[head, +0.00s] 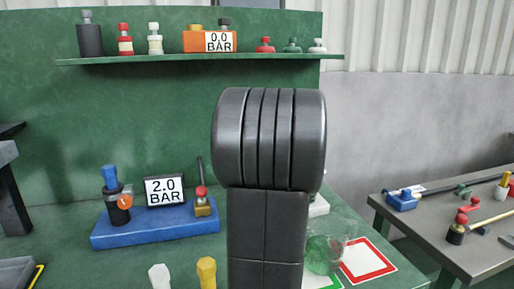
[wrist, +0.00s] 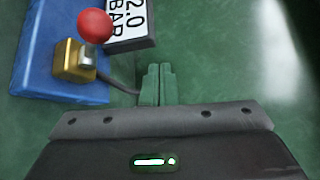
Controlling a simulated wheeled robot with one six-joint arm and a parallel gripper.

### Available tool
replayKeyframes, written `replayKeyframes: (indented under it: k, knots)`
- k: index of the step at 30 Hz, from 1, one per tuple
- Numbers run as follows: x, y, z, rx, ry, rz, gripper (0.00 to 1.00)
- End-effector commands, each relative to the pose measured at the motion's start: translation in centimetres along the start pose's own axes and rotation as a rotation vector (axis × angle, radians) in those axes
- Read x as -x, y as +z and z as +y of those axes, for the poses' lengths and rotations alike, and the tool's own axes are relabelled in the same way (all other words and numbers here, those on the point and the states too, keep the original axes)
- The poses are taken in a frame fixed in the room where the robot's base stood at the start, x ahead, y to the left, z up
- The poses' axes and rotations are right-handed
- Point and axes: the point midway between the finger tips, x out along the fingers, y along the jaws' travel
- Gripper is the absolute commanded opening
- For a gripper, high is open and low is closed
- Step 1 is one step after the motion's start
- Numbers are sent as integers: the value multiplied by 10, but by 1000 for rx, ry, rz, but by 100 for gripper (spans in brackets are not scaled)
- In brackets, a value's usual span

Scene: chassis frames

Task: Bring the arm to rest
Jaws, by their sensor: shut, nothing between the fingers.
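My gripper (wrist: 158,80) shows in the wrist view with its two narrow fingers together and nothing between them. It is over the green bench top, just right of a brass valve (wrist: 72,62) with a red knob (wrist: 95,26) on the blue base (wrist: 32,62). A dark lever passes close to the fingers; I cannot tell whether it touches them. In the head view my dark arm stands upright in the middle, and my gripper is hidden.
The blue base (head: 155,237) also carries a 2.0 BAR display (head: 164,191) and a black and blue fitting (head: 116,200). A yellow peg (head: 207,273) and a white peg (head: 160,277) stand in front. A red-framed card (head: 368,262) lies right. A side table (head: 480,255) holds several parts.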

Motion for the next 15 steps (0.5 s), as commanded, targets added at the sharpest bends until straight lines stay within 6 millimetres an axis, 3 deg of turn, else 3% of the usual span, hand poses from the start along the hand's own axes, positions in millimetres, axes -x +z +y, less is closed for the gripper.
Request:
replayKeyframes:
  k: [15]
  knots:
    - [13, 17, -2, 181, -143, 5, 0]
